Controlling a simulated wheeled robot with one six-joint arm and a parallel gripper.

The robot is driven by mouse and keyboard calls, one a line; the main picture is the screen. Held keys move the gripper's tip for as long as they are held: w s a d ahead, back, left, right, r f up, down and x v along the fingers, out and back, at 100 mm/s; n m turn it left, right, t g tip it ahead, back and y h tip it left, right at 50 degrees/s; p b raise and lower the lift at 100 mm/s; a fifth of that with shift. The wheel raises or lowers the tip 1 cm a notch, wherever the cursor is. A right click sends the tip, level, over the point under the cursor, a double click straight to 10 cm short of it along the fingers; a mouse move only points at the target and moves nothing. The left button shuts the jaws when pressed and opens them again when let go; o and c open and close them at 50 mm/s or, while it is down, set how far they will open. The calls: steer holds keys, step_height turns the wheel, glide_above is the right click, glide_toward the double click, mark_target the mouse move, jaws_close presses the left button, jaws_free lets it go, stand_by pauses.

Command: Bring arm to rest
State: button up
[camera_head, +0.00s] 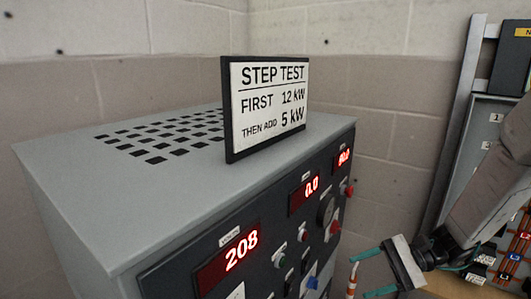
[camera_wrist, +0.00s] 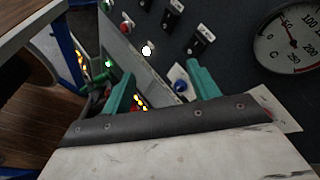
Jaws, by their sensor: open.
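My gripper (camera_head: 360,277) is at the lower right of the head view, in front of the grey cabinet's control panel. Its two teal fingers are spread apart with nothing between them. In the wrist view my gripper (camera_wrist: 160,72) also shows open, its fingers pointing toward a dark panel (camera_wrist: 225,50). Whether a fingertip touches the panel cannot be told. My arm reaches in from the right edge of the head view, bent at the wrist.
The grey cabinet (camera_head: 75,215) carries a STEP TEST sign (camera_head: 268,108) and red displays, one reading 208 (camera_head: 241,252). A blue knob (camera_wrist: 181,86) and a round gauge (camera_wrist: 290,42) are on the wrist-view panel. A wiring enclosure (camera_head: 480,130) stands at right.

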steer(key=s+d+r+n+h, duration=0.1)
steer(key=s+r+n+h, duration=0.4)
steer(key=s+r+h, duration=0.2)
steer(key=s+d+r+n+t+h, duration=0.1)
steer(key=s+d+r+n+h, duration=0.1)
steer(key=s+r+n+h, duration=0.3)
steer(key=s+r+h, duration=0.1)
steer(key=s+r, duration=0.2)
steer(key=s, duration=0.4)
steer(key=shift+s+d+n+t+h, duration=0.2)
steer(key=shift+n+t+h, duration=0.1)
steer(key=shift+h, duration=0.1)
